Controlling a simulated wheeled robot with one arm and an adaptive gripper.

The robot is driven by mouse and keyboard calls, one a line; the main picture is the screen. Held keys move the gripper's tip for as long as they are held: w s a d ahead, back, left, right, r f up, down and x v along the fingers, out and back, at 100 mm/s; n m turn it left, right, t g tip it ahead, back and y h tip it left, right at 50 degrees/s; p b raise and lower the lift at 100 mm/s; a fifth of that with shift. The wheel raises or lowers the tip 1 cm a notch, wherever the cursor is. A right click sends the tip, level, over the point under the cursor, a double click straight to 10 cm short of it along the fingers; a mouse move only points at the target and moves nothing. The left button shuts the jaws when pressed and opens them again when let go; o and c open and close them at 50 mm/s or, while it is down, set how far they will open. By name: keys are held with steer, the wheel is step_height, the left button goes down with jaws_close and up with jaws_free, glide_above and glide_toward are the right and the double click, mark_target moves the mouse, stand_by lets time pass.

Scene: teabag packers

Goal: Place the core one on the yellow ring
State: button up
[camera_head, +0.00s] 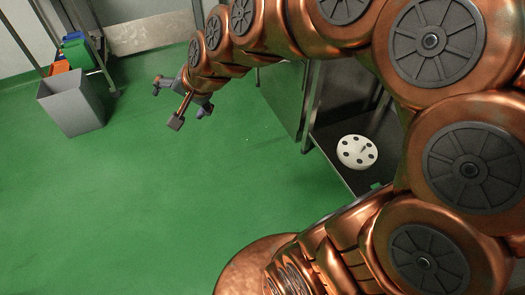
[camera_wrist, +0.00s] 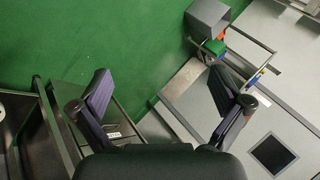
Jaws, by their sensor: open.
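My gripper (camera_head: 178,102) hangs over the green floor in the head view, well left of the metal table. In the wrist view my gripper (camera_wrist: 160,95) has its two dark fingers spread wide with nothing between them. A round white disc (camera_head: 357,151) with several dark holes and a small knob or peg lies on a dark metal surface in the head view, apart from my gripper. I cannot tell whether this disc is the core. No yellow ring can be made out in either view.
A dark metal table or shelf (camera_head: 338,173) with metal legs stands right of centre, partly behind my arm. A grey bin (camera_head: 70,103) stands at the far left, near green, blue and orange items. A pale door is at the back. The green floor (camera_head: 130,200) is clear.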

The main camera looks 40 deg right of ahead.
steer(key=s+d+f+n+g+h, duration=0.1)
steer(key=s+f+n+g, duration=0.1)
steer(key=s, duration=0.7)
steer(key=s+d+f+n+g+h, duration=0.1)
steer(key=s+f+n+g, duration=0.2)
steer(key=s, duration=0.6)
steer(key=s+d+f+n+g+h, duration=0.1)
steer(key=s+f+n+g, duration=0.2)
steer(key=s, duration=0.6)
steer(key=shift+s+d+n+g, duration=0.2)
steer(key=shift+n+g, duration=0.4)
steer(key=shift+g, duration=0.5)
steer(key=shift+w+f, duration=0.1)
step_height(320, 180, up, 25)
steer(key=s+p, duration=0.1)
steer(key=p, duration=2.2)
steer(key=shift+s+t+p, duration=0.15)
steer(key=shift+t+p, duration=0.15)
steer(key=shift+t, duration=0.1)
